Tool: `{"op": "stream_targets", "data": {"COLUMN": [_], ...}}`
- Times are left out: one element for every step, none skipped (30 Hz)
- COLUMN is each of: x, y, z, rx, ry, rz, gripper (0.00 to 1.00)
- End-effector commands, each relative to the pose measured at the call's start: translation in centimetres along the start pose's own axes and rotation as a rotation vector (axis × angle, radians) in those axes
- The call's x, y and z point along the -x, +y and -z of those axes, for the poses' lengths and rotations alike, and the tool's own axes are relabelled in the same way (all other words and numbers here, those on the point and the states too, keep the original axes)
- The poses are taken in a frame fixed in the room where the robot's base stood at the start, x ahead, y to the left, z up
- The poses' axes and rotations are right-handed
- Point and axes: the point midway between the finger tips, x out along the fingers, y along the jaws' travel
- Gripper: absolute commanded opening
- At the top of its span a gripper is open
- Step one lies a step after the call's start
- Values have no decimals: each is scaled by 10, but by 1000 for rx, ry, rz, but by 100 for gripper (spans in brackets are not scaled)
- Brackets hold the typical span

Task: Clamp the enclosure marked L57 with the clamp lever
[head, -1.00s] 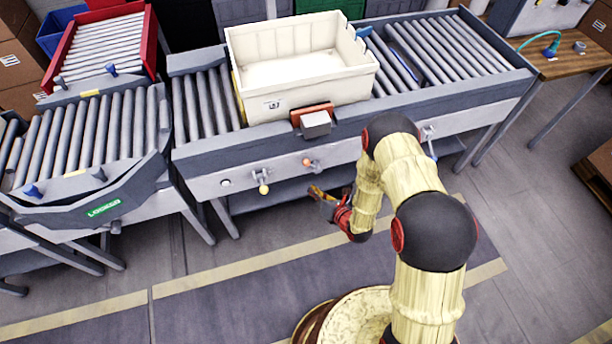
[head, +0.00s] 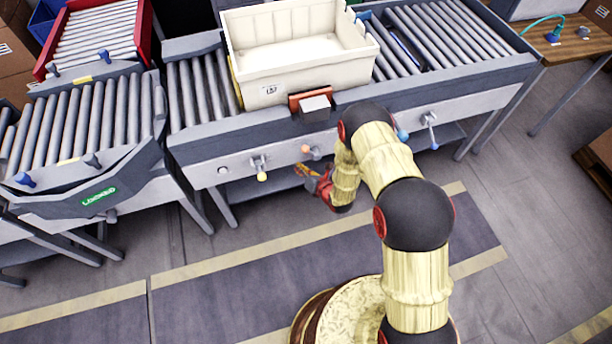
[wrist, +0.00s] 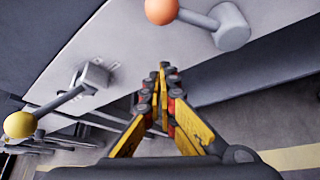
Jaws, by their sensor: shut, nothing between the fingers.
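A cream, open-topped enclosure (head: 290,85) stands on the roller conveyor in the head view; the small label on its front is too small to read. Levers on the conveyor's front panel include one with a yellow knob (head: 262,176) and one with an orange knob (head: 306,150). In the wrist view the yellow knob (wrist: 20,125) is at left and the orange knob (wrist: 161,10) at top. My gripper (wrist: 163,72) is shut and empty, below the orange knob in the head view (head: 310,180), apart from both levers.
A lever with a grey hub (head: 430,118) and a blue knob (head: 402,135) are to the right, beside my arm. A round white button (head: 223,170) is left of the yellow-knobbed lever. Conveyor legs stand below the panel. The marked floor in front is clear.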

Motion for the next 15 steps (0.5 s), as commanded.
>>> {"op": "stream_targets", "data": {"x": [-11, -5, -2, 0, 2, 3, 4, 5, 6, 6, 7, 7, 8, 8, 8], "y": [-1, -1, 0, -1, -1, -1, -1, 0, 0, 0, 0, 0, 0, 0, 0], "z": [2, -8, -15, -19, -22, -26, -29, -30, -33, -34, -36, -37, -38, -38, -38], "rx": [1, 0, 0, 0, -1, -1, -1, -1, -1, -1, 0, 0, 0, 0, 0], "ry": [1, -4, -5, -3, -3, -2, -2, -1, 0, 0, 0, 0, 0, 0, 0], "rz": [-2, 0, 1, 1, 1, 1, 1, 1, 1, 1, 0, 0, 0, 0, 0], "gripper": [0, 0, 0, 0, 0, 0, 0, 0, 0, 0, 0, 0, 0, 0, 0]}}
